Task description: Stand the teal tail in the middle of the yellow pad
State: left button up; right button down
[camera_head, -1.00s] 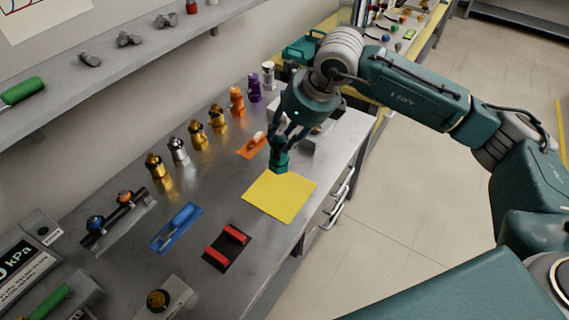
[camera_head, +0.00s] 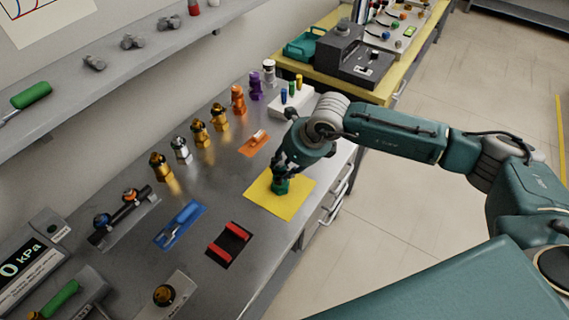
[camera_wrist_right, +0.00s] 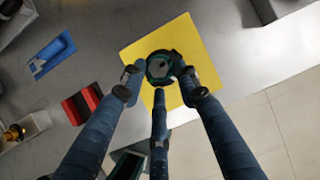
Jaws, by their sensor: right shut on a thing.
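The teal tail (camera_head: 280,187) is upright at the middle of the yellow pad (camera_head: 300,206) in the head view. My right gripper (camera_head: 281,178) is shut on it from above and hides its upper part. In the right wrist view the tail's round top (camera_wrist_right: 160,66) sits between my right fingers (camera_wrist_right: 158,78), over the yellow pad (camera_wrist_right: 200,45). I cannot tell for sure whether the tail's base touches the pad. My left gripper is not in view.
A row of metallic and coloured fittings (camera_head: 200,134) stands behind the pad. An orange mat (camera_head: 254,144), a blue tool mat (camera_head: 180,224) and a black mat with red bars (camera_head: 229,244) lie near it. A white block with coloured pegs (camera_head: 290,100) stands beyond.

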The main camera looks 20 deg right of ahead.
jog(key=shift+w, duration=0.1)
jog(key=shift+a, duration=0.1)
jog(key=c, duration=1.3)
grip_release()
jog(key=shift+f, duration=0.1)
jog(key=shift+r, duration=0.25)
jog(key=shift+b+v, duration=2.05)
jog(key=shift+v, duration=3.95)
jog(key=shift+f, duration=0.15)
